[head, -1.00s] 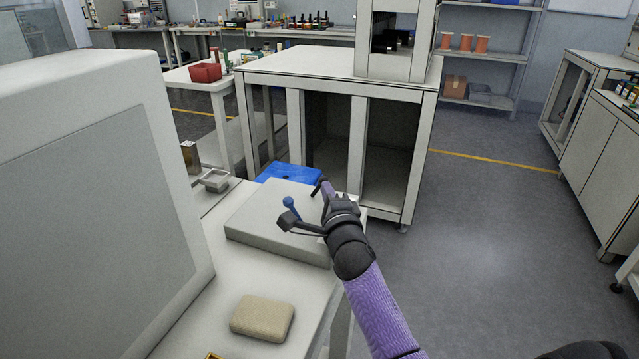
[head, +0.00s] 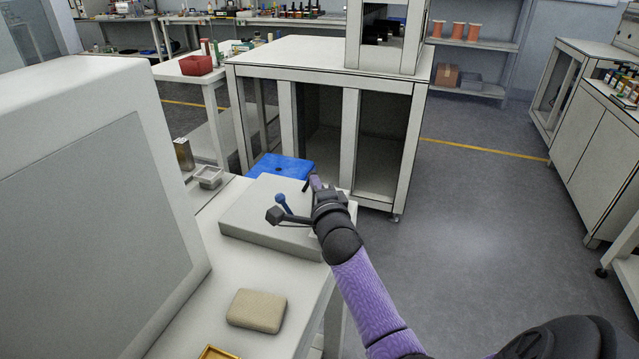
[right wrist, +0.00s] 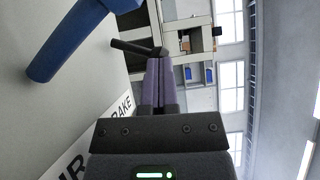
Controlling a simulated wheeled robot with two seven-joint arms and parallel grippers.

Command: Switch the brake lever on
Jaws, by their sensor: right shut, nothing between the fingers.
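A light grey box (head: 250,230) lies on the white table in the head view. A blue lever (head: 281,201) stands up from its top, and in the right wrist view this blue lever (right wrist: 65,42) is large at upper left. A thin black lever (right wrist: 138,47) sticks out just ahead of my right gripper's fingertips (right wrist: 160,62); whether they touch it is unclear. A white label strip ending in "BRAKE" (right wrist: 118,108) runs beside the gripper, partly hidden by it. My right gripper (head: 315,181) is shut and empty at the box's far right side. My left gripper is not in view.
A large white panelled unit (head: 90,190) fills the left. A beige block (head: 257,311) and a yellow tray edge (head: 217,353) lie nearer me. Open floor lies to the right.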

